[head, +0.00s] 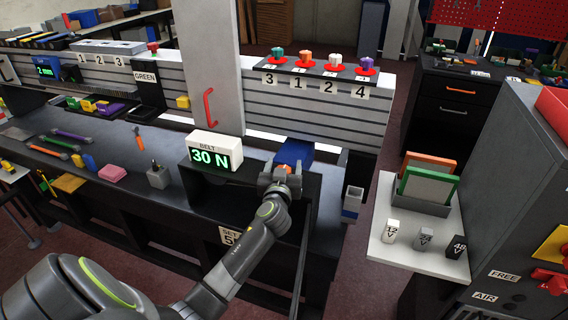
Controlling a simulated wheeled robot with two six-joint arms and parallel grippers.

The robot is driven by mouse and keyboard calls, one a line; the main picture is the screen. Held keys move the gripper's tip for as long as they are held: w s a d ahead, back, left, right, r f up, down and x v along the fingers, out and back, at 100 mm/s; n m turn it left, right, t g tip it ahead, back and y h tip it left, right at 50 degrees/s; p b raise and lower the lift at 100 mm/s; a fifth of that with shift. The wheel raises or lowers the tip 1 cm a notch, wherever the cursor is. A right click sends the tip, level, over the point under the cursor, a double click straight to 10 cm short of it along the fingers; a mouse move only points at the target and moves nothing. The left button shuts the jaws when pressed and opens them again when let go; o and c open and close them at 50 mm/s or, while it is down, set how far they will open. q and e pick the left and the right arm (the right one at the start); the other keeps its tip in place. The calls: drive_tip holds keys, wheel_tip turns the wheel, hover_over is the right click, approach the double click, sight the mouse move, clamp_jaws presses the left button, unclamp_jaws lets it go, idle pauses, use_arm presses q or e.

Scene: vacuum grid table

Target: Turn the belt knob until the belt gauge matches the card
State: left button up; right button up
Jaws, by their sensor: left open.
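The belt gauge (214,152) is a white box labelled BELT on the bench, and its green display reads 30 N. The card (228,236) hangs on the bench front below. It reads SET and a 5, and my left arm hides the rest. A blue box (294,150) stands right of the gauge. A small orange part, apparently the belt knob (284,168), shows on its front. My left gripper (282,170) is open right at the orange part, with its fingers on either side. I cannot tell whether they touch it. My right gripper is out of view.
A grey upright panel with a red handle (209,106) rises behind the gauge. Tools and a pink block (112,173) lie on the bench (110,140) to the left.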

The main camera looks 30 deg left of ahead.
use_arm(q)
drive_tip(key=shift+w+a, duration=0.2)
drive_tip(key=shift+w, duration=0.1)
drive_tip(key=c, duration=1)
drive_tip(key=shift+o, duration=0.2)
